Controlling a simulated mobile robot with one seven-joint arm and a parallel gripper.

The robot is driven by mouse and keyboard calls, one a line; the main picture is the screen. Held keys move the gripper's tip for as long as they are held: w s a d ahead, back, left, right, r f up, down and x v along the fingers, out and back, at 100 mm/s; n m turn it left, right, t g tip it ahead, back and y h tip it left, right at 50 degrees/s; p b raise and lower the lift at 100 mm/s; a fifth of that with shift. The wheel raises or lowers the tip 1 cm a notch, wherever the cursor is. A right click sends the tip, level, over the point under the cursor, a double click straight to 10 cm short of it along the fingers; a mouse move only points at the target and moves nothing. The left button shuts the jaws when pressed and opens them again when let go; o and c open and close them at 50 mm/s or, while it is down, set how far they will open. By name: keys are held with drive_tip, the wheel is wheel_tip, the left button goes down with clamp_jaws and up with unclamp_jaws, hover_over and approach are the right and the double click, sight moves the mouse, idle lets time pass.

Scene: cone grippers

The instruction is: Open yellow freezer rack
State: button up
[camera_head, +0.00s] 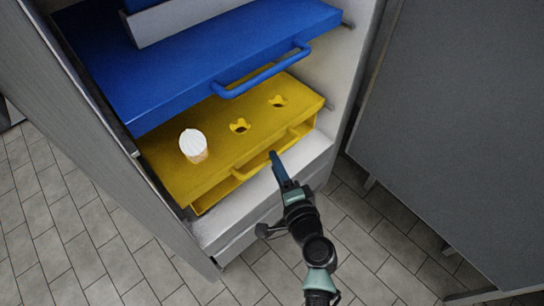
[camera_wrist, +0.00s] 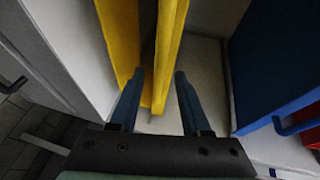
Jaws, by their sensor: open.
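The yellow rack (camera_head: 215,150) sits low in the cabinet, with holes in its top and a bar handle (camera_head: 250,168) along its front. A white-topped cone (camera_head: 193,145) stands at its left end. In the wrist view, the two blue fingers (camera_wrist: 158,98) are apart. The yellow handle bar (camera_wrist: 170,45) runs between them, with the rack's yellow front (camera_wrist: 118,40) beside it. Whether a finger touches the bar cannot be told.
A blue rack (camera_head: 190,65) with its own handle (camera_head: 262,75) is directly above the yellow one. A white ledge (camera_head: 265,195) lies below. A grey door (camera_head: 460,130) stands at the right. Tiled floor (camera_head: 60,225) is open at the left.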

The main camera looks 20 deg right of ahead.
drive_tip(key=shift+w+d+f, duration=0.1)
drive_tip(key=shift+w+f, duration=0.05)
drive_tip(key=shift+w, duration=0.75)
drive_tip(key=shift+w+f, duration=0.15)
drive_tip(key=shift+w, duration=0.7)
clamp_jaws()
